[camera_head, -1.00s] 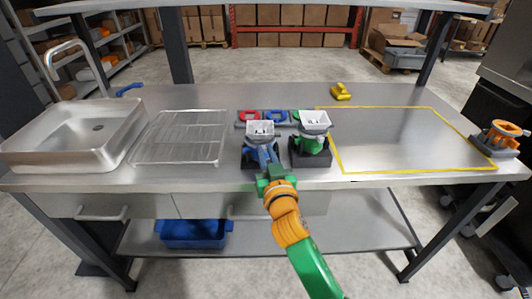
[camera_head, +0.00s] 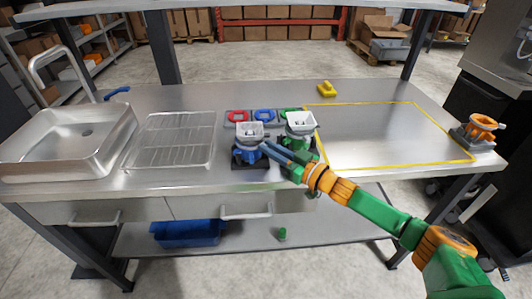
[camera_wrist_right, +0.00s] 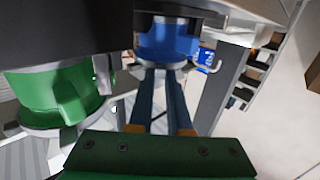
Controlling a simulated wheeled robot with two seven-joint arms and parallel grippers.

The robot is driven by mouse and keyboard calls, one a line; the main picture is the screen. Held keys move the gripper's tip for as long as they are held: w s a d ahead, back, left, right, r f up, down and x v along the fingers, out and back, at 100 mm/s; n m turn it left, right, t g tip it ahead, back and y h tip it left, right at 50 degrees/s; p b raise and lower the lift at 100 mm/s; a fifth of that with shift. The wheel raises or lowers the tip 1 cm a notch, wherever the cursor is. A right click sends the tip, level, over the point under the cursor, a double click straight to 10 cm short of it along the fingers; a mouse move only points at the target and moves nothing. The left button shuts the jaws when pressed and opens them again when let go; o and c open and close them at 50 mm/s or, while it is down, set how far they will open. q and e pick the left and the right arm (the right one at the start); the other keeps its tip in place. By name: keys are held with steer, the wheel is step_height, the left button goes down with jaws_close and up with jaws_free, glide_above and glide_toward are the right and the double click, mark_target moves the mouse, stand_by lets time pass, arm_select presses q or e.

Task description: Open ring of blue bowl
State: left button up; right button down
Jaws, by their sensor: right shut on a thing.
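The blue dispenser has a grey-white square bowl (camera_head: 250,132) on top, with a blue ring (camera_wrist_right: 168,40) below it, over a dark base on the steel table. In the head view the ring (camera_head: 247,154) is partly hidden by my fingers. My right gripper (camera_head: 266,148) comes in from the right and is shut on the blue ring at its right side. In the right wrist view its two fingers (camera_wrist_right: 160,75) run up to the ring, with a narrow gap between them further back. My left gripper is not in view.
The green dispenser (camera_head: 300,128) stands close on the right, beside my gripper; its green part (camera_wrist_right: 60,95) fills the wrist view's left. Red, blue and green pads (camera_head: 264,115) lie behind. A wire rack (camera_head: 170,140) and sink (camera_head: 68,140) are left; the yellow-outlined area (camera_head: 375,135) is clear.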

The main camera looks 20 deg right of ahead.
steer(key=shift+w+d+n+g+y+b, duration=0.15)
steer(key=shift+d+n+g+y+b, duration=0.2)
steer(key=shift+y, duration=0.2)
steer(key=shift+w+d+n+g+y+b, duration=0.15)
steer(key=shift+n+g+y+b, duration=0.15)
steer(key=shift+n+y, duration=0.2)
steer(key=c, duration=0.8)
jaws_free()
steer(key=shift+a, duration=0.1)
steer(key=shift+c, duration=0.2)
